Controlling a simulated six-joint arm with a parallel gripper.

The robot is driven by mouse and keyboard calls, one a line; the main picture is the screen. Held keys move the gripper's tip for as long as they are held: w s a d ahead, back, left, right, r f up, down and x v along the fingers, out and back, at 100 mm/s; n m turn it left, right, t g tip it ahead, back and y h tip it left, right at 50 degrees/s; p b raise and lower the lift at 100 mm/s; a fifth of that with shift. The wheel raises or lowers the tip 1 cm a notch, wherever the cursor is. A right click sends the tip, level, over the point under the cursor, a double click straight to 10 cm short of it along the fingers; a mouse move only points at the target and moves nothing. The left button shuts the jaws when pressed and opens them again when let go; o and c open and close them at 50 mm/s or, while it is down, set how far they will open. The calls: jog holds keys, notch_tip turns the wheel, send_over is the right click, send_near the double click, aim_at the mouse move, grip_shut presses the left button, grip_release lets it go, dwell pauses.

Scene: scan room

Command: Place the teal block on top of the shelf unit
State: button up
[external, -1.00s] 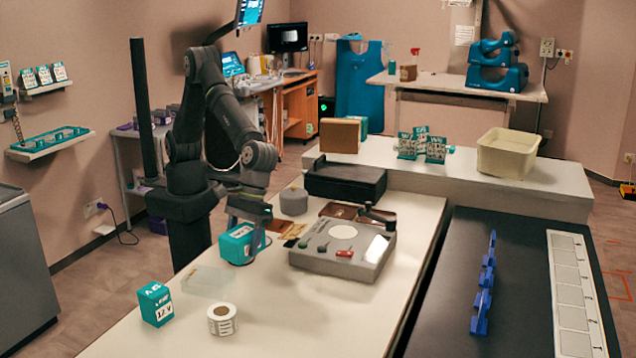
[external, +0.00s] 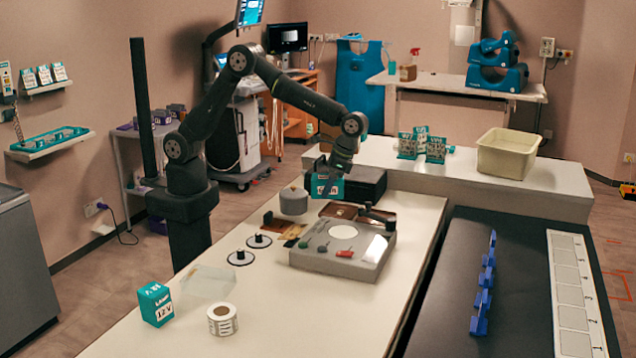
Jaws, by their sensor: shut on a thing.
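My gripper (external: 334,170) is shut on a teal block (external: 326,188) with a white label. I cannot tell the exact gap below the block. A tan-brown box-like unit (external: 327,133) stands behind at the back counter, largely hidden by my arm. It may be the shelf unit, but I cannot tell for sure.
The grey control panel (external: 340,250) is right of two dark knobbed discs (external: 258,241). Another teal box (external: 155,304) and a label roll (external: 222,319) stand at the front left.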

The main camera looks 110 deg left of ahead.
jog(key=shift+s+a+r+m, duration=0.1)
jog(key=shift+s+a+m, duration=0.1)
jog(key=shift+a, duration=0.5)
jog(key=shift+s+a+r+m, duration=0.1)
jog(key=shift+a+m, duration=0.1)
jog(key=shift+a, duration=0.5)
jog(key=d+n, duration=0.1)
jog(key=d, duration=0.3)
jog(key=d+n+h, duration=0.1)
jog(key=d+n, duration=0.1)
jog(key=d, duration=0.2)
jog(key=w+d+f+n, duration=0.1)
jog(key=d, duration=0.4)
jog(key=shift+n+t, duration=0.3)
jog(key=s+d+n+t+h, duration=0.15)
jog(key=s+d+n, duration=0.3)
jog(key=d, duration=0.75)
jog(key=s+d+n+t, duration=0.25)
jog(key=d+n, duration=0.25)
jog(key=d, duration=0.6)
jog(key=s+d+n+t, duration=0.1)
jog(key=s+d+n, duration=0.35)
jog(key=d, duration=0.75)
send_over(267, 298)
jog(key=a, duration=0.2)
jog(key=shift+n, duration=0.3)
jog(key=f, duration=0.6)
jog(key=shift+s+d, duration=0.2)
jog(key=shift+d, duration=0.05)
jog(key=shift+f, duration=2)
